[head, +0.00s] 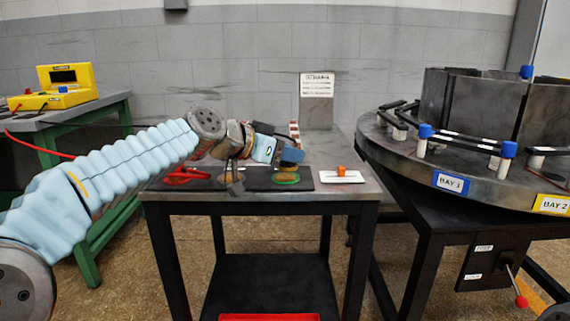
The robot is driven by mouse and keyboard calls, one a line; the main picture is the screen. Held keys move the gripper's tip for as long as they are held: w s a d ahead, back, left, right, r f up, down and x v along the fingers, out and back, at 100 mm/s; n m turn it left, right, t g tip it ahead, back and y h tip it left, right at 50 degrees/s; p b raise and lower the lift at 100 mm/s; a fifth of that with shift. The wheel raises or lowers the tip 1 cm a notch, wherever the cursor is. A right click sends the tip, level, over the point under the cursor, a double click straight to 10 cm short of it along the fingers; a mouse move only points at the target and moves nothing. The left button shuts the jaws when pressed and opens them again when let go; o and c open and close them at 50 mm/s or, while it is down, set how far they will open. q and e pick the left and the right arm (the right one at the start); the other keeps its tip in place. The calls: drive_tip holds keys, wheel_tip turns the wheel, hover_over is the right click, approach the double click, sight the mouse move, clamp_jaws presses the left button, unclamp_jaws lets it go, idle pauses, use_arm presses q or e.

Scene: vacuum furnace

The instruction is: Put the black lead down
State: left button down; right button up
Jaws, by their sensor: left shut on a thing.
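My left arm comes in from the left in a pale blue sleeve and reaches over the small table. My left gripper (290,158) is at its end, above the right part of a dark mat, over a green ring-shaped item (286,179). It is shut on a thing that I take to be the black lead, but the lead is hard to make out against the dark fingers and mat. A small dark piece (236,188) shows below my wrist; I cannot tell what it is. My right gripper is not in view.
A yellow meter (52,99) stands on the left bench. The round furnace platform (400,152) is on the right.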

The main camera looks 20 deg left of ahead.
use_arm(q)
wheel_tip(320, 180, down, 2)
drive_tip(key=shift+a+f, duration=0.1)
drive_tip(key=shift+f, duration=0.05)
drive_tip(key=c, duration=0.6)
unclamp_jaws()
drive_tip(key=shift+c, duration=0.2)
drive_tip(key=b+v, duration=0.1)
drive_tip(key=v, duration=1.1)
drive_tip(key=shift+a, duration=0.1)
